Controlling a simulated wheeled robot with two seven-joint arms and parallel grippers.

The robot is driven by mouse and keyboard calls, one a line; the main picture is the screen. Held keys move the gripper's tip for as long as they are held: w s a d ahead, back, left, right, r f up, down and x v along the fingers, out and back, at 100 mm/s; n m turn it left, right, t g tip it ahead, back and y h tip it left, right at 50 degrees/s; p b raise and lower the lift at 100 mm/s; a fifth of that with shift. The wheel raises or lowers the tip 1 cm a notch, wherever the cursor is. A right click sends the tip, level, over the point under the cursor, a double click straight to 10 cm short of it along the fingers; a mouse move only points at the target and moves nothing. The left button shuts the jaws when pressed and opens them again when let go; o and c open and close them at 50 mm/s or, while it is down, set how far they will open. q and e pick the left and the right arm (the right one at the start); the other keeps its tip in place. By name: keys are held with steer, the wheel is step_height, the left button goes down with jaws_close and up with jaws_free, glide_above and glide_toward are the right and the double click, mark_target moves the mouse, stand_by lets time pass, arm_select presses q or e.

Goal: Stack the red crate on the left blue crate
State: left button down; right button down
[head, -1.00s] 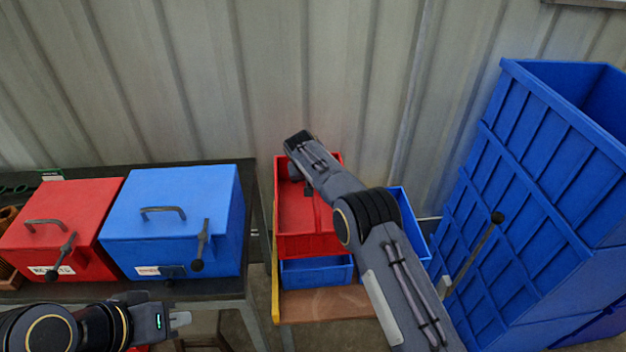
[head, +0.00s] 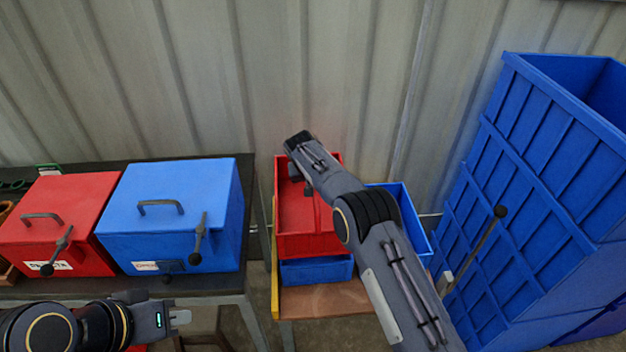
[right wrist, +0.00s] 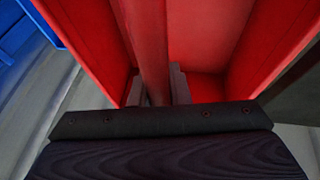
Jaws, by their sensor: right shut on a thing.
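The red crate (head: 306,222) sits over the left blue crate (head: 318,270) in the head view, its front lined up roughly above it; whether it rests fully on the rim is hard to tell. In the right wrist view the right gripper (right wrist: 159,88) is shut on a red bar of the red crate (right wrist: 200,40). The right blue crate (head: 412,225) stands beside, partly hidden by my right arm. My left gripper (head: 182,318) is at lower left, away from the crates; its finger gap is unclear.
A dark table (head: 215,288) on the left holds a red box (head: 60,215) and a blue box (head: 165,215) with handles. The crates stand on a low brown platform (head: 330,302) with a yellow edge. Tall blue bins (head: 540,190) stand on the right. A corrugated wall closes the back.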

steer(key=shift+f+b, duration=1.8)
steer(key=shift+f, duration=0.4)
steer(key=c, duration=1.4)
jaws_free()
steer(key=shift+o, duration=0.6)
steer(key=shift+f, duration=0.15)
steer(key=b+v, duration=0.1)
steer(key=v, duration=0.7)
steer(key=shift+d, duration=0.1)
